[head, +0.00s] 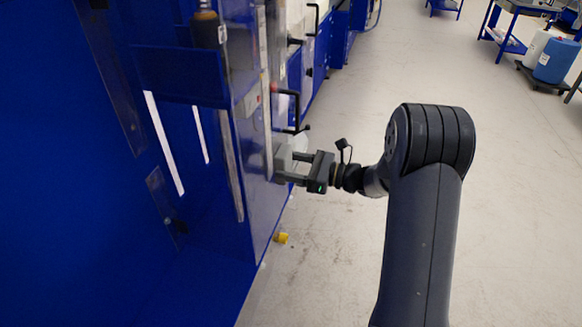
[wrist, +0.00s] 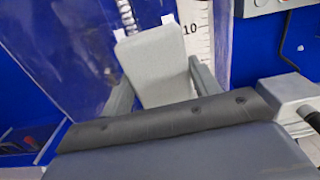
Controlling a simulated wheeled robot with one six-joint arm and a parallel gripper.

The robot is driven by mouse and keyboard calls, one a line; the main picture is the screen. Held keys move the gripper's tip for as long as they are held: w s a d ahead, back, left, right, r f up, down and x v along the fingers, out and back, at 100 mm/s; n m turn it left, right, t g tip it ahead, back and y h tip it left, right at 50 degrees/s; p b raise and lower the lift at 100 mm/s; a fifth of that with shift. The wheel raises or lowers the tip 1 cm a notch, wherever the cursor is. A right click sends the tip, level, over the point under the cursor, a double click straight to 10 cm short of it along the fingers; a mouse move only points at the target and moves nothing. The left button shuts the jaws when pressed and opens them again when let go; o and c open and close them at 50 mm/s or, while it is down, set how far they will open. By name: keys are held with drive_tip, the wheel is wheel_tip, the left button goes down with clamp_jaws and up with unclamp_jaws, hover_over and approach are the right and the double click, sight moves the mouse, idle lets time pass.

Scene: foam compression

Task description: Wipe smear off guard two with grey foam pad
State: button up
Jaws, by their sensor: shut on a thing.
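My gripper (head: 285,163) is shut on the grey foam pad (wrist: 158,68), which stands upright between the two fingers in the wrist view. In the head view the pad (head: 281,160) is small and pale, close against the front of the blue machine. A clear, glossy guard panel (wrist: 80,60) lies behind the pad in the wrist view. I cannot tell whether the pad touches it. I cannot make out the smear for certain, and no mark shows which guard is number two.
A white scale strip marked 10 (wrist: 194,32) stands right of the pad. A small yellow object (head: 281,238) lies at the machine's foot. Open floor (head: 330,240) lies right, with blue carts (head: 510,40) and a blue drum (head: 556,62) farther back.

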sight(263, 192)
drive_tip(key=shift+s+a+b, duration=0.25)
drive_tip(key=shift+s+a, duration=0.35)
drive_tip(key=shift+s, duration=1.1)
drive_tip(key=shift+s+a+b, duration=0.2)
drive_tip(key=shift+s+a, duration=0.35)
drive_tip(key=shift+s, duration=1.1)
drive_tip(key=shift+s+a+b, duration=0.25)
drive_tip(key=shift+s+a, duration=0.35)
drive_tip(key=shift+s, duration=1.1)
drive_tip(key=v, duration=0.6)
drive_tip(key=shift+d, duration=0.15)
drive_tip(key=shift+v, duration=1.35)
